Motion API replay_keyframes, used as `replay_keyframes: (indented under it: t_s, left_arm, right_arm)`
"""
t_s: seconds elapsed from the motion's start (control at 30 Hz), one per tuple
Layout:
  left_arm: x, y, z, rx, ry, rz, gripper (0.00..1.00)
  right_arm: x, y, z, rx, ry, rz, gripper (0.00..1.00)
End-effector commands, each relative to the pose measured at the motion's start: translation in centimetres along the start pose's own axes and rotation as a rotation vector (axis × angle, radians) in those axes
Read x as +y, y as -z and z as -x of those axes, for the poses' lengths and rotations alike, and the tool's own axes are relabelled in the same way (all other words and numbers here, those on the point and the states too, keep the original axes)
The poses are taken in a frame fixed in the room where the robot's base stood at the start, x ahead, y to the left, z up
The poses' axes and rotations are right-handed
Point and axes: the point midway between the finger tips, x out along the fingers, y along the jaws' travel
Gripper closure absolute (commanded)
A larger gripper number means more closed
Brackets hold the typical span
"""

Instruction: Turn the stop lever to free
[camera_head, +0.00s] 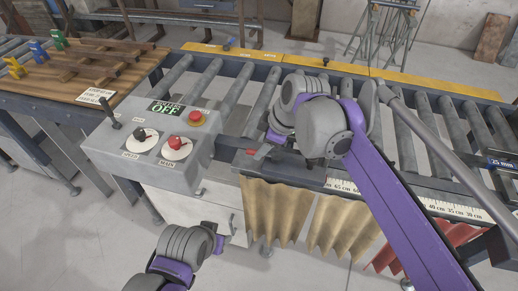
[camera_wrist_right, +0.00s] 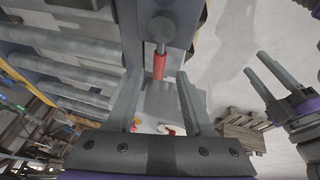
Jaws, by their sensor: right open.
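The stop lever, a grey rod with a red grip, shows in the right wrist view (camera_wrist_right: 159,64). Only its red end shows in the head view (camera_head: 251,152), beside the control box. My right gripper (camera_wrist_right: 157,84) is open, and the red grip appears in the gap between its fingertips, with space on both sides. Whether the grip is level with the fingertips in depth I cannot tell. In the head view my right wrist hides most of the fingers and lever. My left gripper (camera_wrist_right: 265,78) is open and empty, at the right of the wrist view.
The control box (camera_head: 125,158) has a display reading OFF (camera_head: 165,108), a red button (camera_head: 196,118) and two knobs. A roller conveyor (camera_head: 232,95) runs behind. A scale strip (camera_head: 345,187) lies along its front edge, with tan curtains (camera_head: 275,208) below. Open floor lies in front.

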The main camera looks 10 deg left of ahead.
Motion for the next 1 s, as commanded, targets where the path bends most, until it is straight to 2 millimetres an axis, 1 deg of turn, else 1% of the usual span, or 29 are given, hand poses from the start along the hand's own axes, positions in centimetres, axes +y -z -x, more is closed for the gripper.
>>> replay_keyframes:
  t_s: [0.03, 0.1, 0.2, 0.33, 0.57, 0.6, 0.67, 0.7, 0.83, 0.87, 1.0]
  left_arm:
    - [0.0, 0.0, -0.1, 0.0, 0.0, 0.0, 0.5]
    - [0.0, -0.1, -0.1, -0.001, 0.0, 0.0, 0.5]
    - [0.0, -0.1, -0.1, -0.001, 0.0, 0.0, 0.5]
    - [0.0, -0.1, -0.1, -0.001, 0.0, 0.0, 0.5]
    - [0.0, -0.1, -0.1, -0.001, 0.0, 0.0, 0.5]
    - [0.0, -0.1, -0.1, -0.001, 0.0, 0.0, 0.5]
    - [0.0, -0.1, -0.1, -0.001, 0.0, 0.0, 0.5]
    - [0.0, -0.1, -0.1, -0.001, 0.0, 0.0, 0.5]
    - [0.0, -0.1, -0.1, -0.001, 0.0, 0.0, 0.5]
    - [0.0, -0.1, -0.1, -0.001, 0.0, 0.0, 0.5]
    - [0.0, -0.1, -0.1, -0.001, 0.0, 0.0, 0.5]
  right_arm:
    - [0.0, 0.0, -0.8, 0.0, 0.0, 0.0, 0.48]
    - [0.0, 0.0, -1.7, 0.0, 0.0, -0.001, 0.48]
    - [0.0, 0.0, -2.5, 0.0, 0.0, -0.002, 0.48]
    - [0.0, 0.0, -3.0, 0.0, 0.0, -0.002, 0.48]
    - [0.0, 0.0, -3.0, 0.0, -0.001, -0.002, 0.48]
    - [0.0, 0.0, -3.0, 0.0, -0.001, -0.002, 0.55]
    - [0.0, 0.0, -3.0, 0.0, -0.001, -0.002, 0.66]
    - [0.0, 0.0, -3.0, 0.0, -0.001, -0.002, 0.73]
    - [0.0, 0.0, -3.0, 0.0, -0.001, -0.002, 0.97]
    - [0.0, 0.0, -3.0, 0.0, -0.001, -0.002, 1.0]
    - [0.0, 0.0, -3.0, 0.0, -0.001, -0.002, 1.0]
